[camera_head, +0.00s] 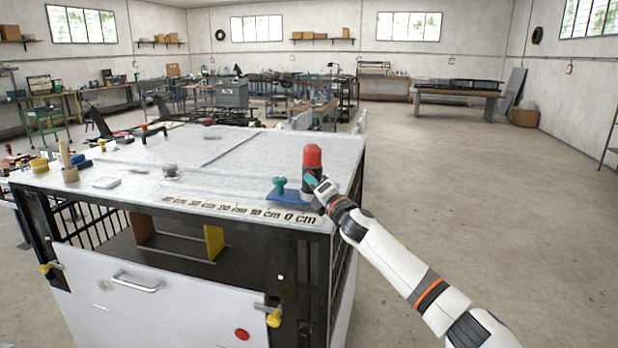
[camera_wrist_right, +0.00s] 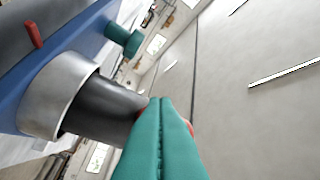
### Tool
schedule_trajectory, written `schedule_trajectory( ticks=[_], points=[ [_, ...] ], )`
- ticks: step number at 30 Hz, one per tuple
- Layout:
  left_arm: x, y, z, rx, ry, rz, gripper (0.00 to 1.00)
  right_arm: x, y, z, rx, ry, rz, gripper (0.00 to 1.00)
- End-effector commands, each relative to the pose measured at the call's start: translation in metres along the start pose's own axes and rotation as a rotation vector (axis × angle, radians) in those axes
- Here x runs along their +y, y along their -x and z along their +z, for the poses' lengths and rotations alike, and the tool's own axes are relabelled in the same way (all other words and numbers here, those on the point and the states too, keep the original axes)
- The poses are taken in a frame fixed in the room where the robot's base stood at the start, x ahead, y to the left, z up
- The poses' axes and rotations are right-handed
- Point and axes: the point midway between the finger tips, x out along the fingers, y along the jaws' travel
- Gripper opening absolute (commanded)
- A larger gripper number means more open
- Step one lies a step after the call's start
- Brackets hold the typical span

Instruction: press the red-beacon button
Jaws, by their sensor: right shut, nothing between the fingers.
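The red beacon (camera_head: 312,157) stands upright on a black body at the near right corner of the cabinet top. My right gripper (camera_head: 311,181) is shut and empty, its teal fingertips in front of the black body, just below the red dome. In the right wrist view, the shut teal fingers (camera_wrist_right: 160,104) overlap the dark cylinder (camera_wrist_right: 108,103), which rises from a silver ring (camera_wrist_right: 50,97); whether they touch is unclear. A little red shows behind the fingers. A small red piece (camera_wrist_right: 34,35) sits beside the ring. My left gripper is out of view.
A blue base (camera_head: 286,196) with a teal knob (camera_head: 279,184) is left of the beacon. A printed centimetre scale (camera_head: 240,209) runs along the cabinet top's front edge. A round red button (camera_head: 242,334) is on the white front panel.

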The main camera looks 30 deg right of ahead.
Motion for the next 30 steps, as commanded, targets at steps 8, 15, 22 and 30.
schedule_trajectory(
  ticks=[8,15,22,30],
  points=[
    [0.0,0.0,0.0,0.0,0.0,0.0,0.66,0.002,-0.001,0.0,0.0,0.0,0.002,0.0],
    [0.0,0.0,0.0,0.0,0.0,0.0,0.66,0.002,-0.001,-0.001,0.0,0.0,0.003,0.0],
    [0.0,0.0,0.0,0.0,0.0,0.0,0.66,0.0,0.002,0.002,0.0,0.0,0.003,0.0],
    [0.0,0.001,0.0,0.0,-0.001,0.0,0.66,-0.007,0.013,0.009,0.0,0.0,0.003,0.0]
  ],
)
